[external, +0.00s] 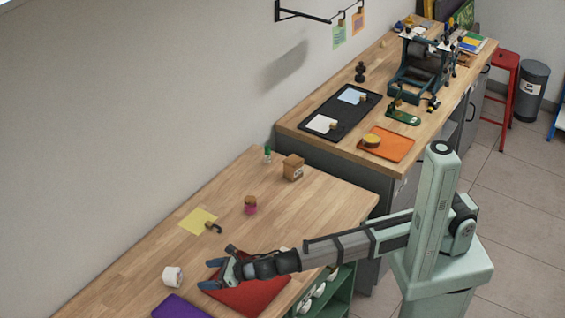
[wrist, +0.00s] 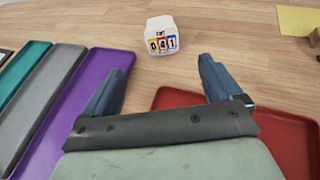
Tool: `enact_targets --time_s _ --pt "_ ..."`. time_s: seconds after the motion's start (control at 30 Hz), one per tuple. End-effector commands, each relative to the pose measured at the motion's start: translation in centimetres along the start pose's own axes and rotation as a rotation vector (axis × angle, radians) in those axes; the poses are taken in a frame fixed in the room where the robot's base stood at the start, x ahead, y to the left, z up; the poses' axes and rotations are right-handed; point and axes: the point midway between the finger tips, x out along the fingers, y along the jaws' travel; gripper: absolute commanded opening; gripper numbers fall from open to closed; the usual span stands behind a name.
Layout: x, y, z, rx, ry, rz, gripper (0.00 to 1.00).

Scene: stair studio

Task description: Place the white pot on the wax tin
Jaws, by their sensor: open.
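My gripper (external: 212,274) is open and empty, low over the red tray; it also shows in the wrist view (wrist: 160,82). Ahead of it, apart from the fingers, a small white rounded block (external: 172,276) stands on the wooden bench. In the wrist view this white block (wrist: 162,35) has number dials on its face, so I cannot tell it is a pot. No thing is plainly a wax tin. A round yellow thing (external: 371,140) sits on the orange tray on the far bench.
The red tray (wrist: 282,128) lies below my gripper, and a purple tray (wrist: 88,105) lies to the left. A yellow sheet (external: 198,221) with a dark hook-shaped thing, a brown box (external: 293,167) and a green bottle (external: 267,154) are farther along. The bench around the white block is clear.

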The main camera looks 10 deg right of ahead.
Motion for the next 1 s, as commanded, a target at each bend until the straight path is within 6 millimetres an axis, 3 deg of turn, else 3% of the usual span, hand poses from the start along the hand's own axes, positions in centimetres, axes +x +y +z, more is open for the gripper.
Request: enact_targets --time_s 0.17,0.5,0.83,1.0 --pt "1.7 0.1 0.0 0.0 0.003 -0.003 0.92" --pt "7.3 0.1 0.1 0.0 0.003 -0.003 0.92" --pt "9.3 -0.1 0.0 0.0 0.002 -0.002 0.92" --pt "11.4 -0.2 0.0 0.0 0.003 -0.003 0.92"
